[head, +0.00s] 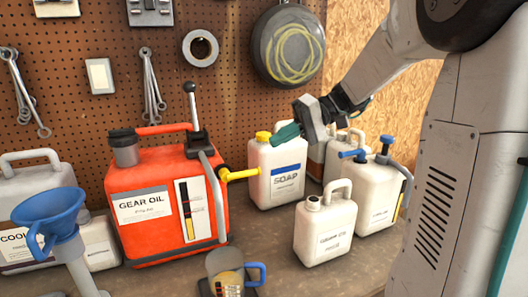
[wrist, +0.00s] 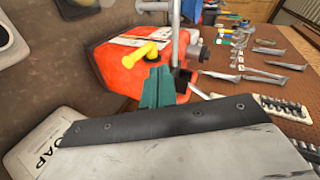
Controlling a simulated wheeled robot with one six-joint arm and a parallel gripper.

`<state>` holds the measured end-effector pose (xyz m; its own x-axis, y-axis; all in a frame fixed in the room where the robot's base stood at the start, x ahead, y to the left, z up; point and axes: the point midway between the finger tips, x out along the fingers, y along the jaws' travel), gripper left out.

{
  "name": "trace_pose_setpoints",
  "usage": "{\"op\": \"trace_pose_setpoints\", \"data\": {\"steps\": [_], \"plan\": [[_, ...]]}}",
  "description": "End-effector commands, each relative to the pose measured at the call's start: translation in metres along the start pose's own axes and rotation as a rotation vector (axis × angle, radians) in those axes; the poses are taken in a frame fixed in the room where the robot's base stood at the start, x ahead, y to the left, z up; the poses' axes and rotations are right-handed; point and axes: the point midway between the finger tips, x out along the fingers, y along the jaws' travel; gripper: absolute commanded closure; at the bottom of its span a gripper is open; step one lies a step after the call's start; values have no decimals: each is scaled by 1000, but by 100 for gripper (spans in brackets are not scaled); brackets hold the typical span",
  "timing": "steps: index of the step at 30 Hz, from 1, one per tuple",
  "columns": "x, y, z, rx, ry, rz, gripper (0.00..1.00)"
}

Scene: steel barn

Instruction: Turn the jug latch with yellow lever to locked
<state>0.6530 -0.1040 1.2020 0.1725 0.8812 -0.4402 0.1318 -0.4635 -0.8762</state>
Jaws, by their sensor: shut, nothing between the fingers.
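The orange gear oil jug (head: 150,235) stands on the bench left of centre in the head view. Its yellow lever (head: 240,174) sticks out to the right from the jug's right side, close to level. In the wrist view the jug (wrist: 120,75) lies ahead, with the yellow lever (wrist: 143,52) just beyond my fingertips. My gripper (head: 285,133) is shut and empty, its teal fingers pointing left, above and right of the lever's end in the head view. The fingers also show in the wrist view (wrist: 157,85). I cannot tell any locked marking on the latch.
A white soap jug (head: 276,192) with a yellow cap stands behind the lever's end. A small white jug (head: 324,235) and a white jug with blue levers (head: 372,205) stand to the right. A blue funnel (head: 48,212) is at the left. A blue-handled container (head: 226,268) stands in front.

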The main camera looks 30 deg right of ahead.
Motion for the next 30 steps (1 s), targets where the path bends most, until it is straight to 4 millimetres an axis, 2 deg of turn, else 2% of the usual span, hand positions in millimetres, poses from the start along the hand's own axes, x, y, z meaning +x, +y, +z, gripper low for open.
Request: {"op": "trace_pose_setpoints", "data": {"steps": [3, 9, 30], "plan": [[-23, 2, 0, 0, 3, 2, 100], [-43, 4, 0, -1, 1, 0, 100], [-46, 4, 0, 15, 1, 2, 100]]}}
